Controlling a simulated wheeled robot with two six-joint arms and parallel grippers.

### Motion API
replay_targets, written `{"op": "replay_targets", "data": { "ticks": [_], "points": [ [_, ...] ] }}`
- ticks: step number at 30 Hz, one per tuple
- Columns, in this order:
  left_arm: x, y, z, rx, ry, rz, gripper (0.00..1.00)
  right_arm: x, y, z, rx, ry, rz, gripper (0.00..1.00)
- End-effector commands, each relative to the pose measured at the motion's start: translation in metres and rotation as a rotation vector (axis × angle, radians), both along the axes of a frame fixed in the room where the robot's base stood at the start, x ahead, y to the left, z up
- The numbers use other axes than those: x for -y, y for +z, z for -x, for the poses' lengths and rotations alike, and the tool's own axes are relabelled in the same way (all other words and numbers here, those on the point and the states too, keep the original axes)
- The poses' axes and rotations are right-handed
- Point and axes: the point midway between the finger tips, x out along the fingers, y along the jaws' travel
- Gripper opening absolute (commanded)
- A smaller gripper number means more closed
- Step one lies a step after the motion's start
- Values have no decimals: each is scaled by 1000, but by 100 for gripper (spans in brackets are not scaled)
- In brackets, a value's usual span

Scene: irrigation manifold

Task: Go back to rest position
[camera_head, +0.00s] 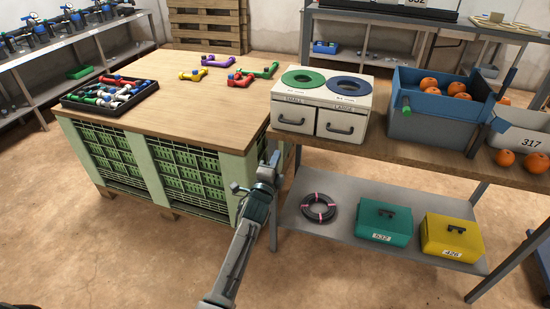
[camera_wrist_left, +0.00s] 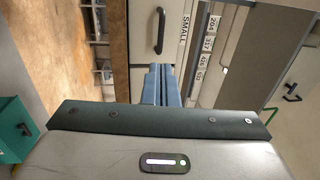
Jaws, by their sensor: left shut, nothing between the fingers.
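My left gripper (camera_head: 272,162) is at the end of my left arm, which rises from the bottom centre in the head view. It hangs in front of the gap between the wooden table and the bench, and holds nothing. In the left wrist view its two blue fingers (camera_wrist_left: 160,85) are together and empty. My right gripper is not in view.
The wooden table (camera_head: 165,125) bears a black tray (camera_head: 66,98) of fittings and several coloured pipe pieces. A teal box (camera_head: 383,222) and yellow box (camera_head: 452,238) sit on the lower shelf. Floor in front is clear.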

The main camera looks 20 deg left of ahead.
Motion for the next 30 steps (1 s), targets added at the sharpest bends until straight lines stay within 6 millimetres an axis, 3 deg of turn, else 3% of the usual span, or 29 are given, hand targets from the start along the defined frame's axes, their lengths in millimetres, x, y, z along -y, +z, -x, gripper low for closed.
{"op": "replay_targets", "data": {
  "ticks": [7, 11, 14, 20, 24, 26, 30],
  "points": [
    [0, -6, 7, -9, -1, 7, 0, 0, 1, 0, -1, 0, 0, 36],
    [-3, -49, 15, -89, -7, 72, 0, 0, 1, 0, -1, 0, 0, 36],
    [-9, -111, 30, -207, -7, 173, 0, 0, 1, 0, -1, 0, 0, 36],
    [-23, -252, 92, -479, 47, 429, 0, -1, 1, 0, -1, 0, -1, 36],
    [-34, -341, 154, -654, 127, 600, 0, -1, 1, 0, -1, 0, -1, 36],
    [-39, -376, 184, -724, 171, 670, 0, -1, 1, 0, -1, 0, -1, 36],
    [-53, -449, 263, -874, 297, 827, 0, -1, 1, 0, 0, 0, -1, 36]
  ]
}}
